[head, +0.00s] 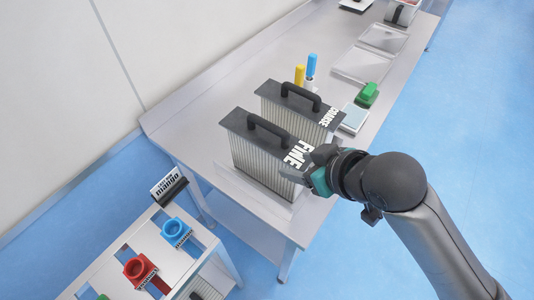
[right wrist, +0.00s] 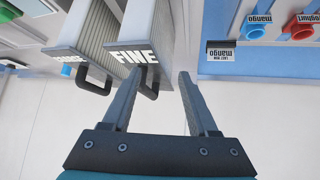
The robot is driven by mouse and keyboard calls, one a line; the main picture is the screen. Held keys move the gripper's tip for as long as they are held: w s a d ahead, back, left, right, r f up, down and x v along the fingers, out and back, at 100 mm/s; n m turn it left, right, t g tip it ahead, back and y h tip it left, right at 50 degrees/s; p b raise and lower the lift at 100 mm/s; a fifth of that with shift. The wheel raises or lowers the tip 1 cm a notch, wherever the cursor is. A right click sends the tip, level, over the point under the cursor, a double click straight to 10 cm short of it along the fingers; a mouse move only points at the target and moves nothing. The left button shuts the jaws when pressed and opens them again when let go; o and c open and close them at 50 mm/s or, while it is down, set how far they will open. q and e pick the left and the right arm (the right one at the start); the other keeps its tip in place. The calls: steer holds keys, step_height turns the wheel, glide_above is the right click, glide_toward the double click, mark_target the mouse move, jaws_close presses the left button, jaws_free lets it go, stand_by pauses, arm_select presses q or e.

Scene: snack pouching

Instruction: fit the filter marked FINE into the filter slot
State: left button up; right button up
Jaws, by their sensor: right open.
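The filter marked FINE (head: 262,160) stands upright on the metal table, a pleated block with a dark top plate and a black handle. It also shows in the right wrist view (right wrist: 147,35), its label facing the camera. The similar filter marked COARSE (head: 300,104) stands just behind it. My right gripper (head: 312,172) is open at the label end of the FINE filter. In the right wrist view its fingers (right wrist: 164,78) are apart, with the FINE filter's handle near the left fingertip and nothing clearly held. I cannot make out the filter slot. My left gripper is out of view.
A yellow bottle (head: 299,76) and a blue bottle (head: 311,66) stand behind the filters. A green object (head: 368,94) and clear trays (head: 362,65) lie farther back. A lower rack holds a mango sign (head: 167,185), a blue fitting (head: 174,230) and a red fitting (head: 139,269).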

steer(key=w+r+n+y, duration=0.1)
steer(key=w+r+n, duration=0.3)
steer(key=r, duration=0.5)
glide_toward(270, 125)
steer(key=shift+g, duration=0.3)
steer(key=x, duration=0.5)
steer(key=shift+w+a, duration=0.1)
steer(key=shift+w, duration=0.3)
steer(key=shift+x, duration=2.95)
steer(key=shift+s, duration=0.1)
jaws_close()
